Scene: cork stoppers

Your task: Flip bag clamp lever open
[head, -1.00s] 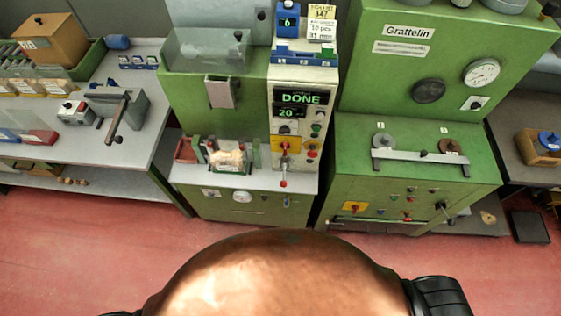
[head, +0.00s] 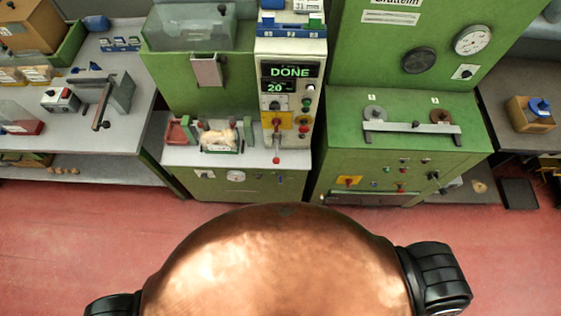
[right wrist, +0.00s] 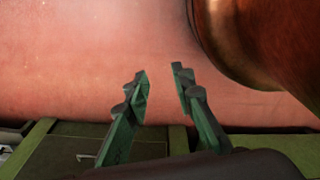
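A green counting machine (head: 185,65) stands ahead in the head view, with a panel reading DONE and 20. A clear bag of pale corks (head: 220,138) sits below its grey spout (head: 207,71), between upright green side pieces. A lever with red ends (head: 277,142) stands at the panel's foot, right of the bag; I cannot tell whether it is the bag clamp lever or which way the clamp is set. My right gripper (right wrist: 160,75) is open and empty above the red floor in the right wrist view, away from the bag. My left gripper is not in view.
A second green machine (head: 400,135) with gauges stands to the right. A grey bench (head: 60,130) with a handled press (head: 112,95) is at the left. A red bin (head: 178,133) sits left of the bag. Red floor (head: 60,240) lies open in front.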

